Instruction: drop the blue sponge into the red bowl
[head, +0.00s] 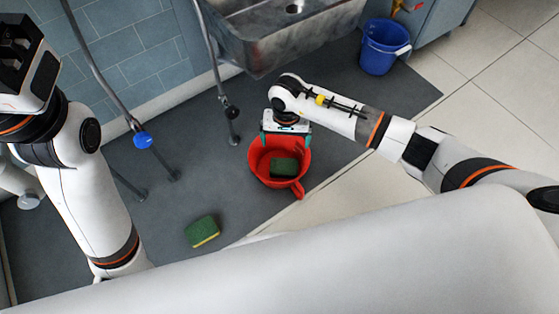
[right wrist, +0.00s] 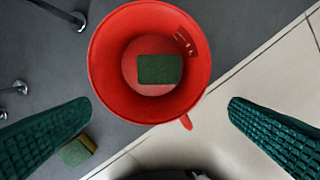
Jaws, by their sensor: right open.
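The red bowl (head: 259,160) stands on the grey floor mat below the sink; it is deep, like a small bucket, with a handle. A dark green sponge (head: 285,167) lies within its rim; the right wrist view shows it from above (right wrist: 160,69). I cannot tell whether it touches the bottom. A second sponge, green and yellow (head: 202,231), lies on the mat; it is partly hidden in the right wrist view (right wrist: 77,152). I see no blue sponge. My right gripper (head: 286,134) is above the bowl, its teal fingers apart and empty. My left gripper's fingers do not show.
A blue bucket (head: 384,46) stands at the upper right. A metal sink (head: 270,40) is above the mat. Grey pipes (head: 211,60) rise left of the bowl. Pale tiles (head: 490,75) at the right are clear.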

